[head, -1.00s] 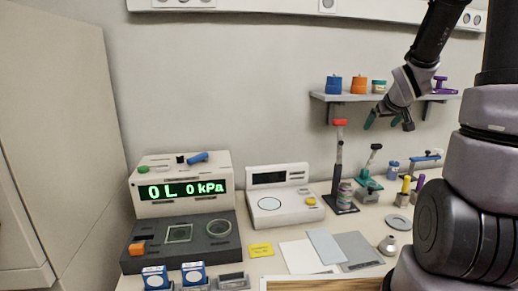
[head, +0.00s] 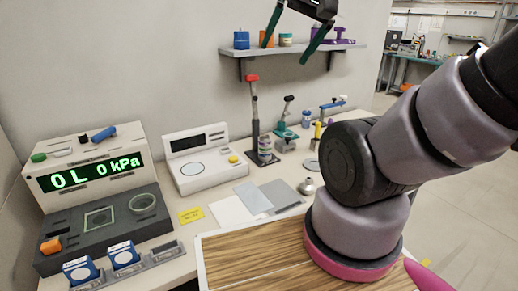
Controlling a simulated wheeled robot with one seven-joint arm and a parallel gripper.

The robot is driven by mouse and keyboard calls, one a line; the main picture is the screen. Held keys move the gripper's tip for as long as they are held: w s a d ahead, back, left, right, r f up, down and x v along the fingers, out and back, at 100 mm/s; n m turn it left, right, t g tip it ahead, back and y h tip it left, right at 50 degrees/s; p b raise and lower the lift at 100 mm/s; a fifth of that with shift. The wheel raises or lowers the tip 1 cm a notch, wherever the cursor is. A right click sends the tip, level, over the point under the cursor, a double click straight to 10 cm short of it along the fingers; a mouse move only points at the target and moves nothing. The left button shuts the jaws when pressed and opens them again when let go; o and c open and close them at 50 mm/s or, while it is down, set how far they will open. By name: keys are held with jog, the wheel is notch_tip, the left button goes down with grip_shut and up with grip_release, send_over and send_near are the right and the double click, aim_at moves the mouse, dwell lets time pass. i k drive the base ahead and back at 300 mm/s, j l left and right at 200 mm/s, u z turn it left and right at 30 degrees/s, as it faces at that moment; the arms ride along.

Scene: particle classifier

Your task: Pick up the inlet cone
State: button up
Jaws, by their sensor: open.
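A small silver cone-shaped piece (head: 307,187), which looks like the inlet cone, stands on the bench (head: 190,215) just left of my arm. It has a wide base and a narrow top. My gripper (head: 284,53) is at the top of the view, in front of the wall shelf, with its two dark green fingers spread and nothing between them. It appears well above the cone and far from it. The cone is not covered, though my arm stands close beside it in the picture.
Near the cone lie grey and white sheets (head: 280,194) and a flat grey ring (head: 311,164). A black stand with a red top (head: 253,110) rises behind. A shelf (head: 290,50) holds small pots. A kPa display unit (head: 88,172) stands left. A wooden surface (head: 250,262) is in front.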

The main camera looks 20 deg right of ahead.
aim_at(306, 187)
jog(key=z, duration=0.7)
jog(key=k+j+u, duration=0.25)
jog(key=k, duration=0.15)
jog(key=k+j+u, duration=0.2)
jog(key=k, duration=0.2)
jog(key=l, duration=0.1)
